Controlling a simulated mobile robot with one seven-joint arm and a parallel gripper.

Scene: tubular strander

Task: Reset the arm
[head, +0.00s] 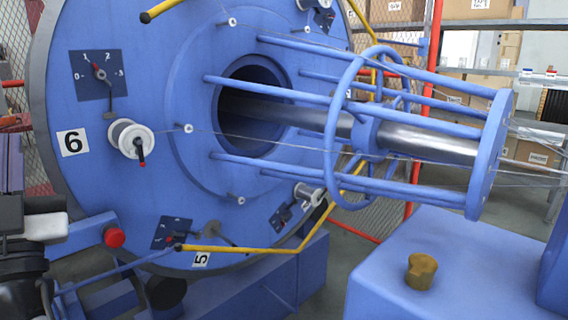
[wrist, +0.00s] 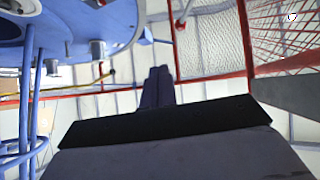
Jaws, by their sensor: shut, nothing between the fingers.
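My gripper shows in the wrist view (wrist: 160,72). Its two dark fingers are together, with nothing between them, and point up in the picture into open space. In the head view my arm shows only in part at the lower left edge, dark and white, and the fingers cannot be made out there. The large blue strander disc (head: 130,215) stands close to the right of that part of the arm. A blue piece of the machine also shows at the upper left of the wrist view (wrist: 115,28), apart from the fingers.
A blue cage of rods with an end plate (head: 490,155) juts right from the disc. Yellow bars (head: 250,249) cross the disc's front. A blue housing (head: 450,260) stands at the lower right. Shelves with boxes (head: 480,85) are behind. Red-framed mesh fencing (wrist: 248,35) surrounds the wrist's background.

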